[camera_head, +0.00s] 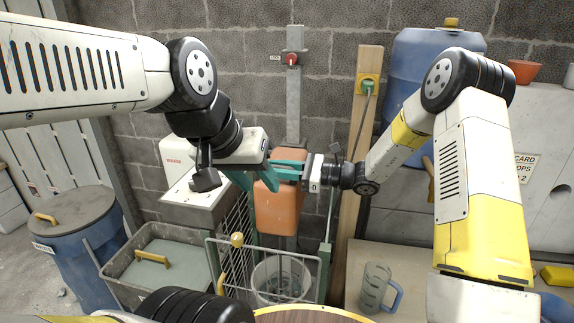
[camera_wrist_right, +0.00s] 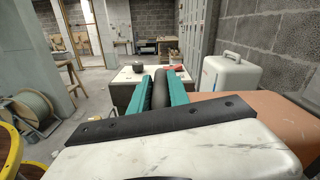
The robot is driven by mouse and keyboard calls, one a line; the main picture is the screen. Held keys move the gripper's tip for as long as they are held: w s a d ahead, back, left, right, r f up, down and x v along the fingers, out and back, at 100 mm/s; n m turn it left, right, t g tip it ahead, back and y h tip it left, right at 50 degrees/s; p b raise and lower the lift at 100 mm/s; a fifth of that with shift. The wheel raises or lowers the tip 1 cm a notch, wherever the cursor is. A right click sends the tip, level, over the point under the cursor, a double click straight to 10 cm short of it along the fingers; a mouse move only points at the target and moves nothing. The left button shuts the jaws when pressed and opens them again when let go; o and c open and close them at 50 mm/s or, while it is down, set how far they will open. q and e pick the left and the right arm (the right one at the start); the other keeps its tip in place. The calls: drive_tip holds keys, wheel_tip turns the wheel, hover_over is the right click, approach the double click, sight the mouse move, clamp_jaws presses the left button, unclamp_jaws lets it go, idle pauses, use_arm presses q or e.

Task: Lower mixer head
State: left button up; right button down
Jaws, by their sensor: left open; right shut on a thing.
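The orange mixer head (camera_head: 280,208) hangs on a grey upright post (camera_head: 294,100) with a red knob (camera_head: 292,59). My right gripper (camera_head: 280,172) reaches in from the right at the top of the head. In the right wrist view its teal fingers are shut on a dark, rounded handle (camera_wrist_right: 161,88), with an orange surface (camera_wrist_right: 255,120) beside it. My left gripper (camera_head: 262,172) is open close by; the fingers overlap in the head view, so contact is unclear.
A grey bin (camera_head: 119,276) and a lidded blue drum (camera_head: 85,250) stand at left. A white case (camera_head: 178,160) sits behind my left gripper. A wooden post (camera_head: 357,135) rises right of the mixer. A clear mug (camera_head: 374,288) stands on the bench at right.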

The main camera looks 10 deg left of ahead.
sight(278, 195)
wheel_tip(278, 195, down, 10)
drive_tip(key=shift+w+d, duration=0.1)
drive_tip(key=shift+w, duration=0.05)
drive_tip(key=c, duration=1.3)
unclamp_jaws()
drive_tip(key=shift+f, duration=0.1)
drive_tip(key=shift+r, duration=0.45)
drive_tip(key=s+d+r, duration=0.2)
drive_tip(key=s, duration=0.5)
drive_tip(key=s+d+r, duration=0.2)
drive_tip(key=s, duration=0.6)
drive_tip(key=shift+s, duration=0.25)
drive_tip(key=shift+d+r, duration=0.1)
